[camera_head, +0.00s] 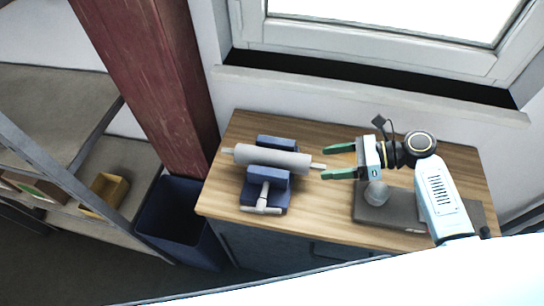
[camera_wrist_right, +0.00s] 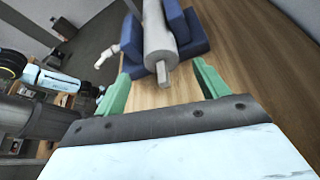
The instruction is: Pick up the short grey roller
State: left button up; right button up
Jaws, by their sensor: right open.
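The short grey roller (camera_head: 272,159) lies across a blue vise-like holder (camera_head: 268,182) on the wooden cabinet top. Its thin end pins stick out on both sides. My right gripper (camera_head: 324,162) is open and empty, with green fingers to the right of the roller, around or just short of its right end pin. In the right wrist view the roller (camera_wrist_right: 158,35) points toward me, its pin (camera_wrist_right: 162,72) between the open green fingers (camera_wrist_right: 160,88), with a gap on each side. My left gripper does not show in the head view.
A dark grey flat slab (camera_head: 385,212) with a small clear round object (camera_head: 377,193) on it lies below my right gripper. A dark blue bin (camera_head: 180,215) stands left of the cabinet, by a red post (camera_head: 150,80). The window sill (camera_head: 380,95) runs behind.

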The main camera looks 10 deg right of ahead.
aim_at(312, 164)
jog(key=shift+w+a+f, duration=0.15)
jog(key=shift+a+f, duration=0.05)
jog(key=shift+a, duration=0.3)
jog(key=shift+x, duration=0.75)
jog(key=x, duration=0.3)
jog(key=shift+w+a+f, duration=0.1)
jog(key=shift+a+f, duration=0.1)
jog(key=shift+a, duration=0.05)
jog(key=shift+a+f, duration=0.1)
jog(key=shift+a, duration=0.1)
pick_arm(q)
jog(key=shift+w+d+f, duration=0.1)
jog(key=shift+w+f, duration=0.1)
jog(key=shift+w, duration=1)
pick_arm(e)
jog(key=shift+w, duration=0.1)
jog(key=c, duration=1.4)
